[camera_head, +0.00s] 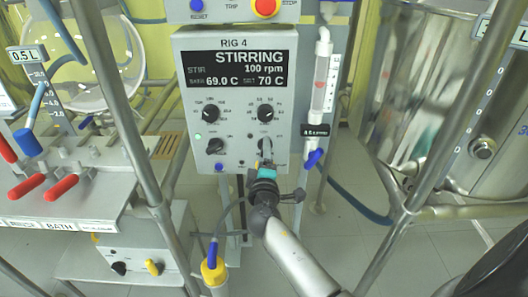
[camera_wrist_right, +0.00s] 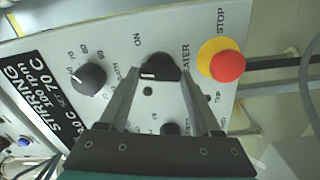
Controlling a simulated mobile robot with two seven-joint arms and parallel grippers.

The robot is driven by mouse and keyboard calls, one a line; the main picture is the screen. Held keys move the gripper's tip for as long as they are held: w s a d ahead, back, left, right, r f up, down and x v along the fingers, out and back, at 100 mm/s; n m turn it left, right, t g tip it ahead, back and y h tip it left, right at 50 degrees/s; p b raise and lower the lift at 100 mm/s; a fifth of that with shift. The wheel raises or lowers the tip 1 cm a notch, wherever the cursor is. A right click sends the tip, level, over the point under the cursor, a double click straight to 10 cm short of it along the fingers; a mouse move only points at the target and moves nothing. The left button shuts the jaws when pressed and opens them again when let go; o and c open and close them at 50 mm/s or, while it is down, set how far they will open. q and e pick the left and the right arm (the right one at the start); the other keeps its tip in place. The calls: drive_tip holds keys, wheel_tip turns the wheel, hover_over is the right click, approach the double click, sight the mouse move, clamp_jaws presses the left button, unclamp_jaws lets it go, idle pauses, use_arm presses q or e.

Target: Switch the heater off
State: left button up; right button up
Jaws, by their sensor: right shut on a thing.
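The heater knob (camera_wrist_right: 158,66) is black with a short white mark and sits on the grey rig 4 panel (camera_head: 240,50). The label "ON" is beside it, and part of the word "HEATER" shows. My right gripper (camera_wrist_right: 155,75) is shut on the knob, with one finger on each side. In the head view my right gripper (camera_head: 266,160) reaches up to the lower right of the panel and partly hides that knob. The panel's display (camera_head: 238,71) reads "STIRRING", 100 rpm, 69.0 C and 70 C. My left gripper is not in view.
A red stop button on a yellow collar (camera_wrist_right: 225,64) is close beside the heater knob. A temperature dial (camera_wrist_right: 88,79) is on its other side. A glass tube (camera_head: 321,75) stands right of the panel. Metal posts flank the rig, with a steel vessel (camera_head: 420,90) at right.

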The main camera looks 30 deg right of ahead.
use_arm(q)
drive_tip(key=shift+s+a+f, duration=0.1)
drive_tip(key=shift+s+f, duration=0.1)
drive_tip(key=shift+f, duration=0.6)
use_arm(e)
drive_tip(key=shift+n, duration=1.2)
use_arm(q)
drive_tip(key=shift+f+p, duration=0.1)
drive_tip(key=shift+p, duration=0.2)
use_arm(e)
drive_tip(key=shift+f+n, duration=0.1)
drive_tip(key=shift+n, duration=0.2)
drive_tip(key=o, duration=1.2)
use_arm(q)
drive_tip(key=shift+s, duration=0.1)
use_arm(e)
drive_tip(key=shift+o, duration=0.9)
drive_tip(key=shift+s, duration=0.1)
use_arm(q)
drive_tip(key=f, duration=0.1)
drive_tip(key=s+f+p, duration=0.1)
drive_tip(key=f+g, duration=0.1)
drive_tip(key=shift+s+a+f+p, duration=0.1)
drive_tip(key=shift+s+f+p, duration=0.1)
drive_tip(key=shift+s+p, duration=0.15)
use_arm(e)
drive_tip(key=v, duration=1.5)
drive_tip(key=shift+a, duration=0.15)
